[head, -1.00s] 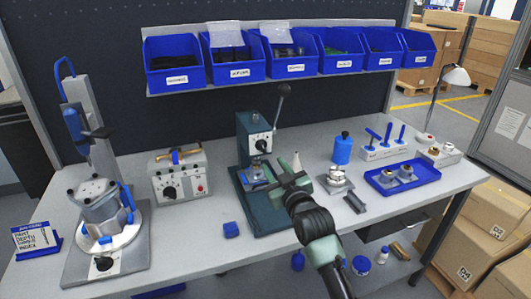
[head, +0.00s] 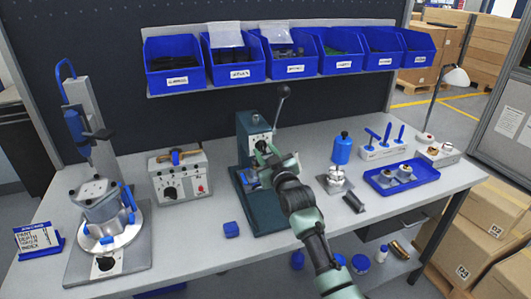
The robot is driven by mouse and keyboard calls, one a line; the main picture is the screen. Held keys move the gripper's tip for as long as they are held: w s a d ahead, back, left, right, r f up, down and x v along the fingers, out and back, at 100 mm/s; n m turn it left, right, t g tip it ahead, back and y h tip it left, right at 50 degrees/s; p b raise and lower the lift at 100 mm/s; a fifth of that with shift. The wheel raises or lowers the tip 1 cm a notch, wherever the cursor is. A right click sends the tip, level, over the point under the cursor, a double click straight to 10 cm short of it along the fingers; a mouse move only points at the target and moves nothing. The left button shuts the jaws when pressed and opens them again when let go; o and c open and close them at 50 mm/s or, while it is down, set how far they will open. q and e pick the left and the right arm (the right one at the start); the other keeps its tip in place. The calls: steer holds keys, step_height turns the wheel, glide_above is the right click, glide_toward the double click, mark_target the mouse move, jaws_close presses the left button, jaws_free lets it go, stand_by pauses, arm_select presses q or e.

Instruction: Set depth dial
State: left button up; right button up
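The green arbor press (head: 243,128) stands at the middle of the bench with its long lever up. On its front is a pale plate with a dark round dial (head: 258,143), probably the depth dial, its lower part overlapped by my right gripper. My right gripper (head: 264,155) is right at the front of the press head, near the dial. Whether its fingers touch the dial, and how far apart they are, is too small to tell. My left gripper is not in view.
A grey control box (head: 180,178) with knobs stands left of the press, and a clamped housing fixture (head: 103,205) at far left. To the right are a blue bottle (head: 342,148) and a blue tray (head: 426,179). Blue bins (head: 234,71) hang above.

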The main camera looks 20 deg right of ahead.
jaws_close()
steer(key=shift+m, duration=0.3)
steer(key=m+p, duration=0.1)
steer(key=m, duration=0.4)
steer(key=shift+p, duration=0.35)
steer(key=m+p, duration=0.1)
steer(key=m, duration=0.5)
steer(key=shift+f, duration=0.1)
jaws_free()
